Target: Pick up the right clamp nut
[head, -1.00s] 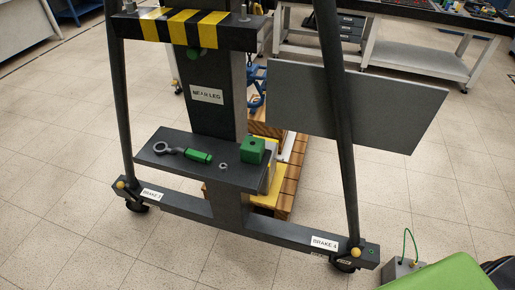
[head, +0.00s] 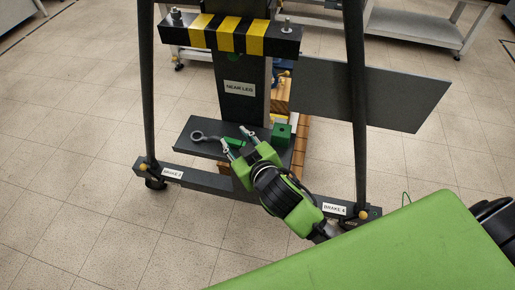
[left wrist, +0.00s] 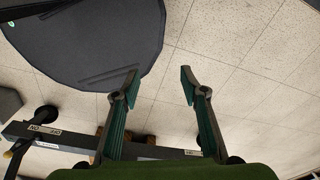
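My right gripper (head: 236,137) is over the small dark shelf (head: 190,148) of the near leg, its two fingers apart, with nothing visible between them. No clamp nut can be made out now; the small nut seen earlier on this shelf falls behind my right gripper. A ring bolt (head: 199,136), a green handle-like piece (head: 233,142) and a green block (head: 282,135) are on the shelf. Upright studs stand on the striped beam, at its left (head: 176,15) and right (head: 287,26) ends. My left gripper (left wrist: 160,80) is open and empty in the left wrist view.
The dark frame has a lower bar with a brake label at the left (head: 172,173) and right (head: 334,209). A slanted post (head: 357,110) stands right of my right gripper, with a grey panel (head: 400,92) behind it. Tiled floor is clear at left.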

